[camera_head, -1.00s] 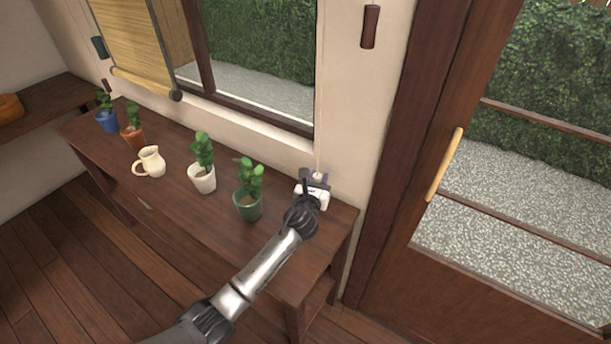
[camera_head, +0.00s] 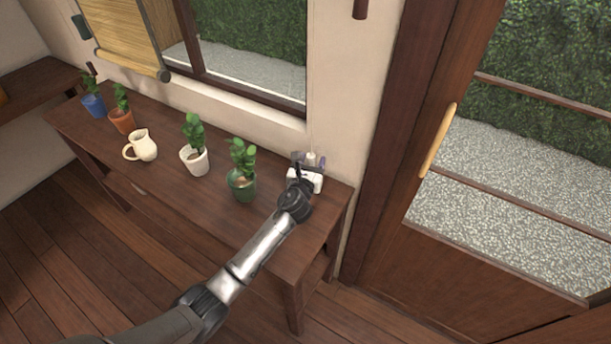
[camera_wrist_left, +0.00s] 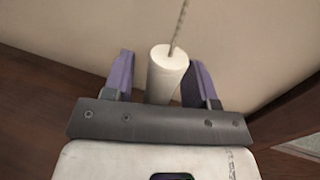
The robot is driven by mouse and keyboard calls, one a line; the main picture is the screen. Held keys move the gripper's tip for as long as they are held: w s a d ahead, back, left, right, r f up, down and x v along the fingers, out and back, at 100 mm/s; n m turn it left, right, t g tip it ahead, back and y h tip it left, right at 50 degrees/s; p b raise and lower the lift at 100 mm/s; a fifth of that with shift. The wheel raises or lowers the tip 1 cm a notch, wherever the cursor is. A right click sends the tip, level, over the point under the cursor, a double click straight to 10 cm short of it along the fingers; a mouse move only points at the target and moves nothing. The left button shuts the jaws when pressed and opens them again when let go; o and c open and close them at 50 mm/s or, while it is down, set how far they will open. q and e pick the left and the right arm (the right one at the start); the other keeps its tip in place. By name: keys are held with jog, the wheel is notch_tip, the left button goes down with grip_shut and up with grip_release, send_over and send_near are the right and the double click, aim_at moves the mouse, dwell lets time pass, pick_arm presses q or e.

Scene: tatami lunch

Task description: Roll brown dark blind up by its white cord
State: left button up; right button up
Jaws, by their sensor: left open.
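A thin cord hangs down the wall right of the window and ends in a white cylindrical pull (camera_head: 310,156). In the left wrist view the white pull (camera_wrist_left: 167,72) stands between the two purple fingers of my left gripper (camera_wrist_left: 161,76), its cord (camera_wrist_left: 181,28) rising from its top. The left gripper (camera_head: 308,162) is open around the pull, with a gap visible on the right side. It is over the right end of the wooden table. The dark brown blind itself is not seen in these views. My right gripper is not in view.
The table (camera_head: 160,190) carries a green pot (camera_head: 241,186), a white pot (camera_head: 194,162), a cream jug (camera_head: 143,146), and further pots at left. A light bamboo blind (camera_head: 120,35) hangs at the window's left. A door with a wooden handle (camera_head: 438,140) stands at right.

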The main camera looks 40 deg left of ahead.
pick_arm(q)
jog(key=p+v, duration=0.3)
jog(key=v, duration=0.8)
jog(key=shift+s, duration=0.35)
jog(key=shift+s+d, duration=0.3)
jog(key=shift+s, duration=0.3)
